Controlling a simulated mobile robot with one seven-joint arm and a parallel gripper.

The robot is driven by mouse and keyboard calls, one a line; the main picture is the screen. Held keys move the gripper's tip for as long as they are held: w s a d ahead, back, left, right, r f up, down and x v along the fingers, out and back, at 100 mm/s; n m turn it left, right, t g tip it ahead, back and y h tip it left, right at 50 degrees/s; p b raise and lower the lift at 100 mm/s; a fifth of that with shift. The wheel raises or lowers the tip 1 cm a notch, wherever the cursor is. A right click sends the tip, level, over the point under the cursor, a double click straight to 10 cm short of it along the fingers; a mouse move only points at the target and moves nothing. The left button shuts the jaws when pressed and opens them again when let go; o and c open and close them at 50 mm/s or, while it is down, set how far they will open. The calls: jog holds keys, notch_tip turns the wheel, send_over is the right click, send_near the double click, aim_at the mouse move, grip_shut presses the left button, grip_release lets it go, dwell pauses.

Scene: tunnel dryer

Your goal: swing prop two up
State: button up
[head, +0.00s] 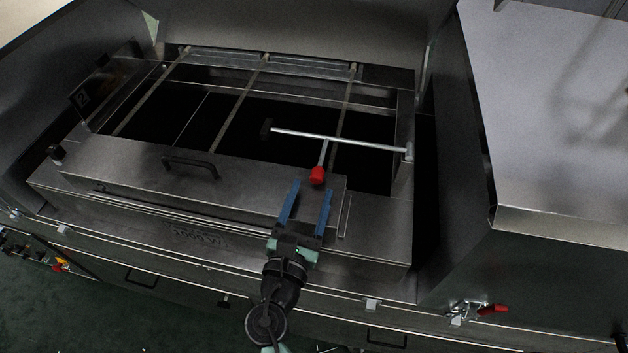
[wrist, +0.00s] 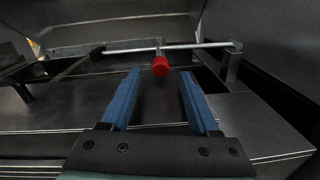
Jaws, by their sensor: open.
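A steel cross bar (head: 350,140) with a short stem ending in a red knob (head: 317,175) spans the right part of the dryer's open top. I see no number on it, so I cannot tell for sure that it is prop two. A small plate marked 2 (head: 82,98) is at the far left of the opening. My gripper (head: 312,187) is open with two blue fingers. In the wrist view, the red knob (wrist: 160,66) shows between and just beyond the fingertips (wrist: 160,74). The fingers appear apart from it, and nothing is held.
Thin rails (head: 238,105) cross the dark opening. A black handle (head: 190,165) sits on the front panel, left of my gripper. A large metal housing (head: 560,120) rises on the right. A red-handled latch (head: 492,310) is low on the front.

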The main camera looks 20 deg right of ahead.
jog(key=shift+x, duration=1.5)
jog(key=shift+c, duration=0.2)
grip_shut()
